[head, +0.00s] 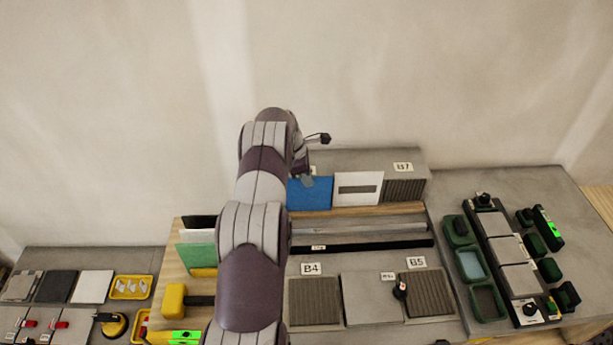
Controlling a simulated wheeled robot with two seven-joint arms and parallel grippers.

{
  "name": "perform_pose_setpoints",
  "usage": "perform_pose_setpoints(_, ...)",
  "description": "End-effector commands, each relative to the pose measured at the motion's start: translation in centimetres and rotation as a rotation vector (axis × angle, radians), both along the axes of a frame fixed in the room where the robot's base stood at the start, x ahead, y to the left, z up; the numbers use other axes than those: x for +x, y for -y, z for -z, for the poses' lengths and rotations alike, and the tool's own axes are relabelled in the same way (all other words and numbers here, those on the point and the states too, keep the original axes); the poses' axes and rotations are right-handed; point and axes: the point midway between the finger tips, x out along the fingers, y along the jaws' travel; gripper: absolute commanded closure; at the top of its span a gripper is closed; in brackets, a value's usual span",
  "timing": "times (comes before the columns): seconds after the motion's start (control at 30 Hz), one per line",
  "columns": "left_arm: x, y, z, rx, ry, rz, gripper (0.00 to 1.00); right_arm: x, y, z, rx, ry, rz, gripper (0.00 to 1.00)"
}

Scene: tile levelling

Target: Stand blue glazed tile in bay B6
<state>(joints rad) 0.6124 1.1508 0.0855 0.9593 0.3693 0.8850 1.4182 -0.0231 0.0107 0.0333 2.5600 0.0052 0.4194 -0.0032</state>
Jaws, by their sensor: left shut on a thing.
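The blue glazed tile (318,195) stands upright at the back of the bench, left of a white tile with a dark bar (358,189). My left gripper (307,179) reaches over from the front and is shut on the blue tile's upper edge. My arm covers the tile's left part. The B6 label is not visible, so I cannot tell which bay the tile is at or whether it is fully seated. My right gripper is out of view.
The B7 label (403,167) is on the grey block behind. Ribbed pads by labels B4 (311,269) and B5 (416,262) lie in front, with a black knob (400,290) near B5. Green trays (470,265) stand right. A green tile (197,257) stands left of my arm.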

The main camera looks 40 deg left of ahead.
Motion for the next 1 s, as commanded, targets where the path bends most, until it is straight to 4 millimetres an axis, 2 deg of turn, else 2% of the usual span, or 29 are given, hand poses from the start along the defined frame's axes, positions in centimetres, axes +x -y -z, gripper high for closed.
perform_pose_setpoints(1.0,0.54,-0.44,-0.04,0.000,0.002,0.001,1.00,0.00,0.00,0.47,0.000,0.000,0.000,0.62)
